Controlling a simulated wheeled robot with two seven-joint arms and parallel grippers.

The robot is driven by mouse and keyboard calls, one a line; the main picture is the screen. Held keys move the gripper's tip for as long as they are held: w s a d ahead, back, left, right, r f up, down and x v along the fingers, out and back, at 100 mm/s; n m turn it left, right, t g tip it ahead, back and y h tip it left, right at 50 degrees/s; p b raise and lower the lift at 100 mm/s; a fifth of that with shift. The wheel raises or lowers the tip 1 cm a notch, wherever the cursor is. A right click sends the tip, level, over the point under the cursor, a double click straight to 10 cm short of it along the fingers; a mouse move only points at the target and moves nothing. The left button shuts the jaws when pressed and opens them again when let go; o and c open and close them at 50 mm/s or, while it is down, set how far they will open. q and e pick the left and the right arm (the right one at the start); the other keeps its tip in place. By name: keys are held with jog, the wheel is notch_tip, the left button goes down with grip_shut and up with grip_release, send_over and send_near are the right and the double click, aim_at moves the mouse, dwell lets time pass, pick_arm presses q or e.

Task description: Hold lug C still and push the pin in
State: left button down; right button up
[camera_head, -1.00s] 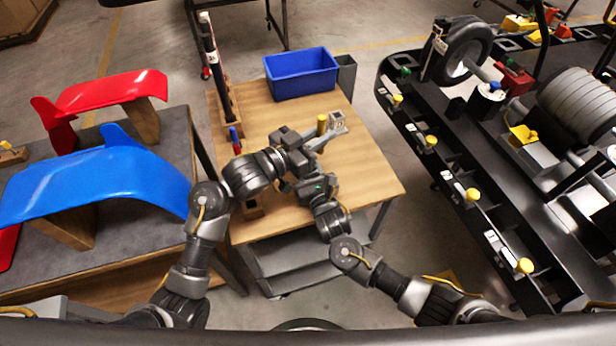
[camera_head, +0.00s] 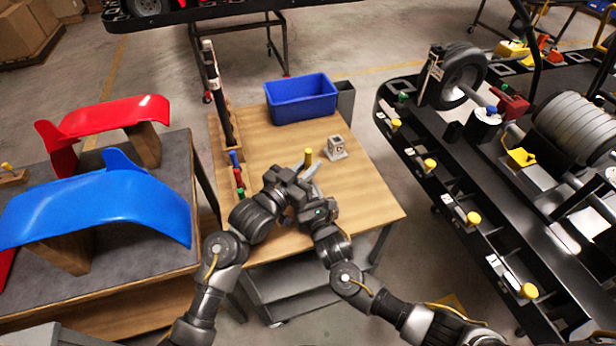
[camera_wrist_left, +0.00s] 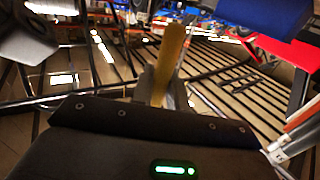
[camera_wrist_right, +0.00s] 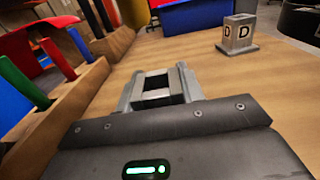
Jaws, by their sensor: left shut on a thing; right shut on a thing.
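My left gripper (camera_wrist_left: 158,92) is shut on a yellow pin (camera_wrist_left: 172,58). In the head view the yellow pin (camera_head: 308,157) stands roughly upright above the grippers. My right gripper (camera_wrist_right: 158,100) is shut on a grey lug (camera_wrist_right: 154,79) with a square opening; no letter shows on it. A yellow end, likely the pin's (camera_wrist_right: 133,12), shows beyond this lug at the top of the right wrist view, with a gap between them there. The pin's lower end is hidden. Another grey lug marked D (camera_wrist_right: 238,34) stands on the table, apart from both grippers.
The wooden table (camera_head: 365,190) is clear to the right. A blue bin (camera_head: 300,98) stands at its back. A wooden rack (camera_wrist_right: 60,110) with red, green and blue handles lies along the left edge. Blue and red fenders (camera_head: 100,205) lie on the left bench.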

pick_arm(q)
jog(key=shift+f, duration=1.85)
jog(key=shift+f, duration=0.6)
jog(key=c, duration=1.4)
grip_release()
jog(key=shift+r, duration=0.3)
jog(key=shift+s+a+r, duration=0.2)
jog(key=shift+r, duration=0.1)
jog(key=v, duration=1.1)
jog(key=shift+s+a, duration=0.15)
jog(key=shift+s, duration=0.1)
